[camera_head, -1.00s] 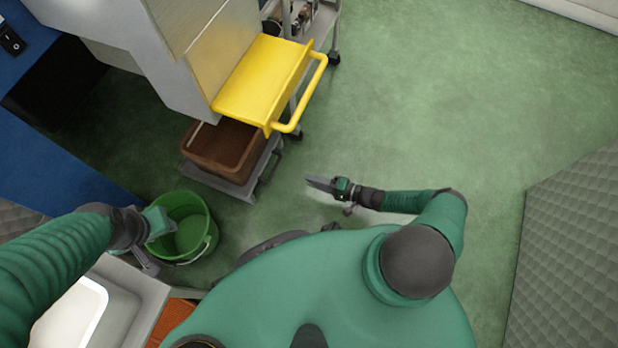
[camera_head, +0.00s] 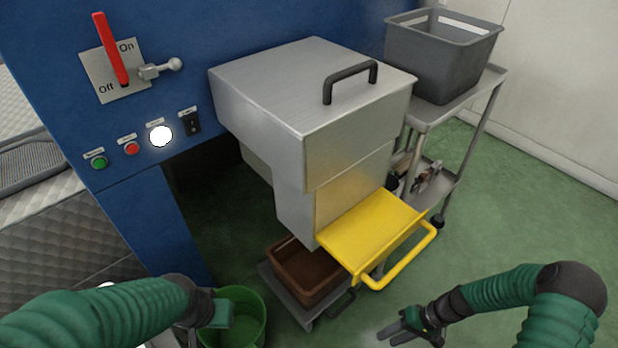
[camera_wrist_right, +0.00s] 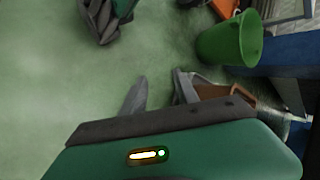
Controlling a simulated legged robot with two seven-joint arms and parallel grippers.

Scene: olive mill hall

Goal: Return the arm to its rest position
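My right arm reaches in from the right in the head view, bent at the elbow. Its gripper (camera_head: 392,328) hangs over the green floor, to the right of the brown crate and apart from it. In the right wrist view its two fingers (camera_wrist_right: 160,90) stand apart with nothing between them. My left arm comes in from the lower left. Its gripper (camera_head: 212,318) is over or beside the green bucket (camera_head: 250,322); its fingers are not clear. The bucket also shows in the right wrist view (camera_wrist_right: 230,40).
A steel machine (camera_head: 310,100) with a yellow chute (camera_head: 372,232) stands ahead, above a brown crate (camera_head: 305,285). A blue panel (camera_head: 200,50) carries a red lever (camera_head: 110,50) and buttons. A grey bin (camera_head: 442,60) stands on a cart (camera_head: 480,85). Floor at right is clear.

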